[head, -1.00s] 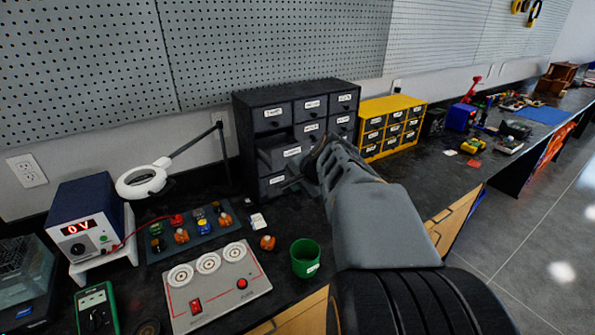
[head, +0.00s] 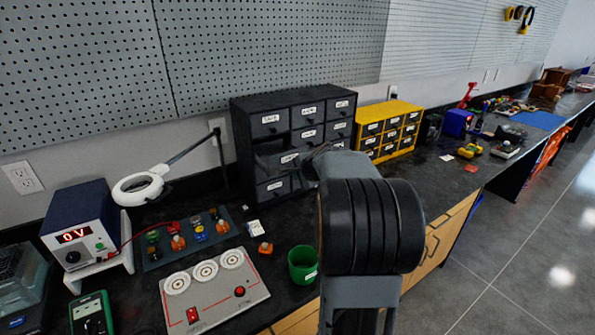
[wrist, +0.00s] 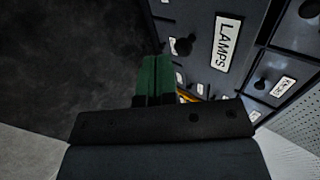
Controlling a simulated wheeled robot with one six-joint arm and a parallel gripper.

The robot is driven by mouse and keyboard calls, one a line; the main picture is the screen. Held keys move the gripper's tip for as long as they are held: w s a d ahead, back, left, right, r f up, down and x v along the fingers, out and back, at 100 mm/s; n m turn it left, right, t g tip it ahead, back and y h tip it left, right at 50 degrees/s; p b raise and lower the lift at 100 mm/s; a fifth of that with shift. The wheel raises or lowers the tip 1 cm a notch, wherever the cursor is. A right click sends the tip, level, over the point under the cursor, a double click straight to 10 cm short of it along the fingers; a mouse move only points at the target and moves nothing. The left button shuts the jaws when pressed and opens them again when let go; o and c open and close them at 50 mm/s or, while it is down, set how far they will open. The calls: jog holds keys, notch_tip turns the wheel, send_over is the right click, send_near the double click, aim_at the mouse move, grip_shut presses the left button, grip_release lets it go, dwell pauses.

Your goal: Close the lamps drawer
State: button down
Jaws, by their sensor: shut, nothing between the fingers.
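The lamps drawer (head: 278,163) is in the middle row, left column, of the dark cabinet (head: 241,150). Its front stands out from the cabinet, with a dark opening above it. In the wrist view its front (wrist: 195,45) is large and close, with a white LAMPS label (wrist: 227,45) and a round dark knob. My gripper (wrist: 156,68) has its green fingers together and empty, at the edge of the drawer front. I cannot tell whether they touch it. In the head view my gripper (head: 318,155) is beside the drawer, mostly hidden by my arm.
The other visible drawers look shut. A yellow drawer cabinet (head: 390,110) stands to the right. A magnifier lamp (head: 138,189), a green cup (head: 303,264) and a grey panel with dials (head: 215,290) are on the black bench. Clear floor lies at right.

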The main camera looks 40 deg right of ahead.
jog(key=shift+w+d, duration=0.1)
jog(key=shift+w, duration=0.8)
jog(key=shift+r, duration=0.1)
